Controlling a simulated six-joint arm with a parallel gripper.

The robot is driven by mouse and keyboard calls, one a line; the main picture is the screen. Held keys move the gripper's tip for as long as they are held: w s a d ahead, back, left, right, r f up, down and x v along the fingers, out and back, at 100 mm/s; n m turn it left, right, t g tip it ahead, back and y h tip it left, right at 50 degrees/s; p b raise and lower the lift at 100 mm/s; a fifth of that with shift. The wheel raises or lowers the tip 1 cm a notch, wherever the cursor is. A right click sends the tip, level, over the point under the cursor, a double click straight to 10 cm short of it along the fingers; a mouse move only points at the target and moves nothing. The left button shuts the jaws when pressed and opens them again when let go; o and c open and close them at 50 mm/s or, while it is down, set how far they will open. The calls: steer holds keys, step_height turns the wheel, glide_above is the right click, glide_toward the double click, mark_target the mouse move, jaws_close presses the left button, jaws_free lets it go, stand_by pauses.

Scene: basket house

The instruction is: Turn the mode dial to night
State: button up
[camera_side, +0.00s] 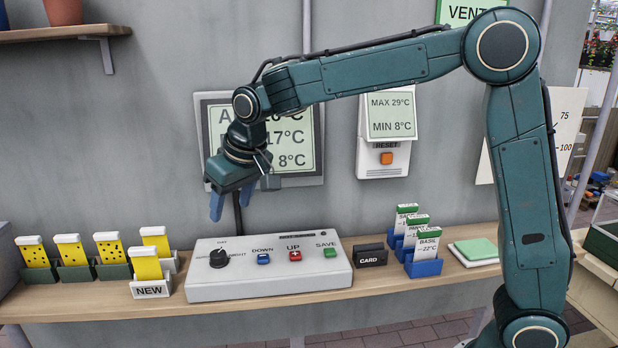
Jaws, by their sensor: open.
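The mode dial (219,258) is a black knob on the left part of a white control box (268,289). Small labels surround it; the one at its right appears to read "NIGHT", and the others are too small to read surely. I cannot tell exactly where the knob points. The box also bears a blue DOWN button (263,259), a red UP button (295,256) and a green SAVE button (330,253). My gripper (217,208) is open and empty, with blue fingers pointing down. It hangs above the dial, apart from it.
Yellow cards (70,250) in holders stand left of the box, with a NEW holder (150,291) close by. A black CARD holder (370,256) and blue-held plant cards (424,268) stand at its right. A wall display (318,160) is behind my gripper.

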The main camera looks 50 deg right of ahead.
mark_target(219, 253)
steer(key=shift+w+a+f, duration=0.15)
steer(key=shift+w, duration=0.1)
steer(key=x, duration=1.3)
steer(key=shift+f, duration=0.35)
steer(key=shift+c, duration=0.4)
steer(key=c, duration=0.9)
